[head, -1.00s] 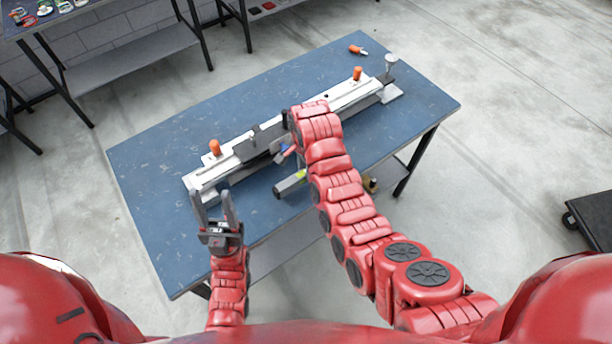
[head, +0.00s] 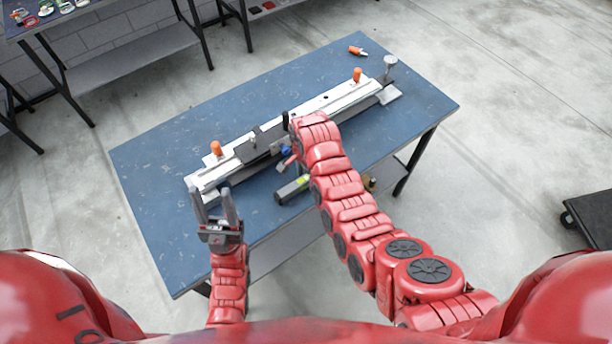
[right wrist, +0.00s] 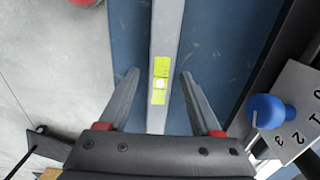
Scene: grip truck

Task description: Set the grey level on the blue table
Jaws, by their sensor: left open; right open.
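The grey level (head: 291,190), a slim bar with a yellow-green vial, lies on the blue table (head: 150,170) near its front edge, partly hidden by my right arm. In the right wrist view the level (right wrist: 163,40) runs lengthwise between the fingers of my right gripper (right wrist: 159,76), with gaps on both sides. That gripper is open and holds nothing; in the head view my forearm hides most of it. My left gripper (head: 212,192) is open and empty over the table's front left part.
A long metal rail fixture (head: 330,103) with orange handles crosses the table behind the level. A blue knob (right wrist: 266,111) on a numbered plate is close to the right finger in the wrist view. An orange-handled tool (head: 356,50) lies at the back.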

